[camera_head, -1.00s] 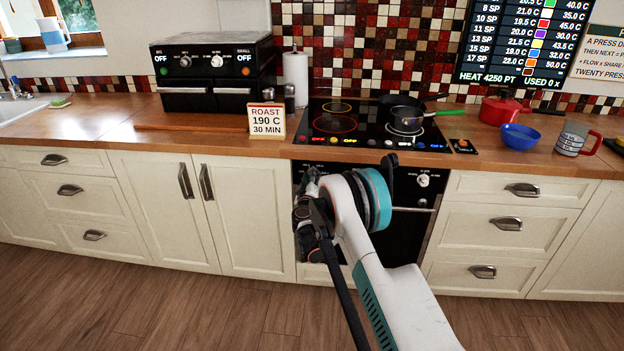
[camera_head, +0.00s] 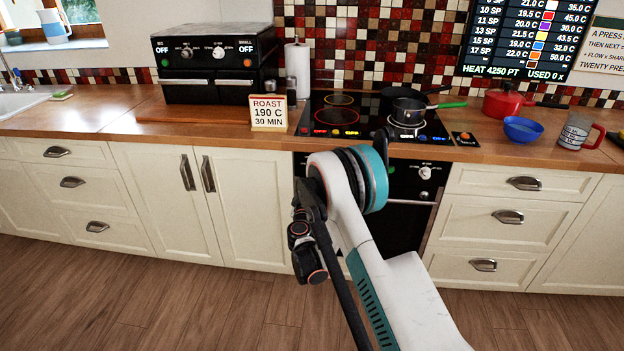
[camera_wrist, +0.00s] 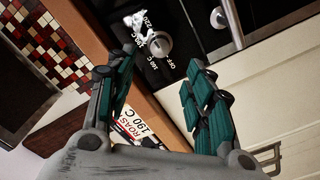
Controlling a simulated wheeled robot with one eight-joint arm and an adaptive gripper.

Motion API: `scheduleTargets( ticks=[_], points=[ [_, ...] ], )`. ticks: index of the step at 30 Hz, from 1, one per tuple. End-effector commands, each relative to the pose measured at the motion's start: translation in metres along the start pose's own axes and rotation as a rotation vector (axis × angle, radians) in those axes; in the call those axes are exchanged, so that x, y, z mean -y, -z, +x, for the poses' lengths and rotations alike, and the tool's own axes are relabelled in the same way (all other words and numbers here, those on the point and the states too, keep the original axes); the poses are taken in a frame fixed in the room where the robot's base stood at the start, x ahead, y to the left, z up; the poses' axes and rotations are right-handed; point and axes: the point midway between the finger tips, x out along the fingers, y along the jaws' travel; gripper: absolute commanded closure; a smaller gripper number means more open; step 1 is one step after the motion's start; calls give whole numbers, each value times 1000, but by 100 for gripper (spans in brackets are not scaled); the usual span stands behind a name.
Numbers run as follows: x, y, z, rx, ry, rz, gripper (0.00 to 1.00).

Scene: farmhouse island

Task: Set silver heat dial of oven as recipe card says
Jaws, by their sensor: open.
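The recipe card (camera_head: 268,113) stands on the counter and reads ROAST 190 C 30 MIN; part of it shows in the wrist view (camera_wrist: 138,124). The black oven (camera_head: 402,218) is under the hob, with a pale dial (camera_head: 425,172) at its upper right. My arm hides its left part. In the wrist view a round silver dial (camera_wrist: 158,43) sits on a black panel with OFF and temperature marks around it, partly legible. Its exact setting is unclear. My gripper (camera_wrist: 161,68) is open and empty, its teal fingers apart below the dial. In the head view its fingers are hidden.
A black countertop unit (camera_head: 213,68) with OFF displays stands behind the card. The hob (camera_head: 340,118) carries dark pans (camera_head: 408,108). A red pot (camera_head: 503,103), blue bowl (camera_head: 522,131) and mug (camera_head: 576,132) are to the right. The floor in front is clear.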

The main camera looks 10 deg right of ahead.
Motion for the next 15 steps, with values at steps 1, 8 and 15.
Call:
scheduleTargets(
  ticks=[1,8,15],
  points=[
    [0,0,-6,-1,1,0,52],
    [0,0,-19,-1,0,-1,52],
    [0,0,-20,-1,0,-1,52]
  ],
)
